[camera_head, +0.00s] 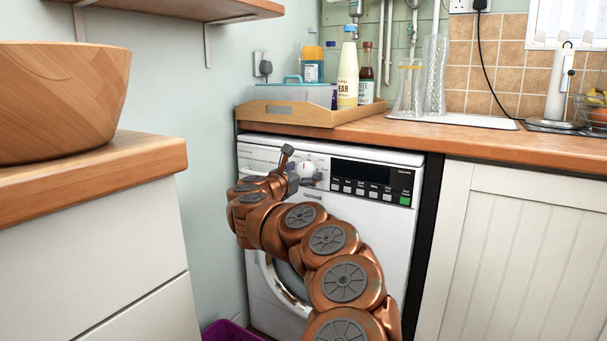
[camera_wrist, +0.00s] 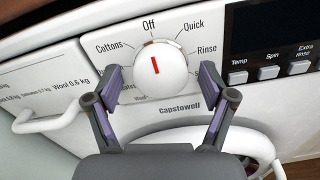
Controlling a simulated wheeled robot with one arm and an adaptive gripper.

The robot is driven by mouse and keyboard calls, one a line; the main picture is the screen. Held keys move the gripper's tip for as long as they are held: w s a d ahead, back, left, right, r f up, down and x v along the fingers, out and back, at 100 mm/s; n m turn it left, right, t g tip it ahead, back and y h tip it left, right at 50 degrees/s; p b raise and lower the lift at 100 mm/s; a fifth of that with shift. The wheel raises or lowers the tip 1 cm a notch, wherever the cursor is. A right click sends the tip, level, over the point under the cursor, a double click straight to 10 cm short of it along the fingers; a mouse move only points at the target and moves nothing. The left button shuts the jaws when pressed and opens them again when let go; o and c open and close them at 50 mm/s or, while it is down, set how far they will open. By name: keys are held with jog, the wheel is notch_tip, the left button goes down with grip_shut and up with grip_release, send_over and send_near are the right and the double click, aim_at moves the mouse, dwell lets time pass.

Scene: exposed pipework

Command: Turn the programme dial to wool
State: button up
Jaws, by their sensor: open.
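The programme dial (camera_wrist: 174,79) is a round white knob with a short red mark that points up towards Off. Around it are the labels Off, Quick, Rinse and Cottons; lower labels at the left and right are partly hidden by my fingers. My gripper (camera_wrist: 160,88) is open, with one finger on each side of the dial and a visible gap on both sides. In the head view the dial (camera_head: 306,169) shows on the white washing machine (camera_head: 385,228), with my gripper (camera_head: 305,178) in front of it.
A dark display (camera_head: 361,172) with a row of buttons is right of the dial. A white drawer handle (camera_wrist: 50,120) is at the left in the wrist view. A wooden tray with bottles (camera_head: 300,115) stands on the worktop above. A wooden bowl (camera_head: 60,100) sits on the left counter.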

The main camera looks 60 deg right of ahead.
jog(key=c, duration=1.2)
jog(key=shift+o, duration=0.2)
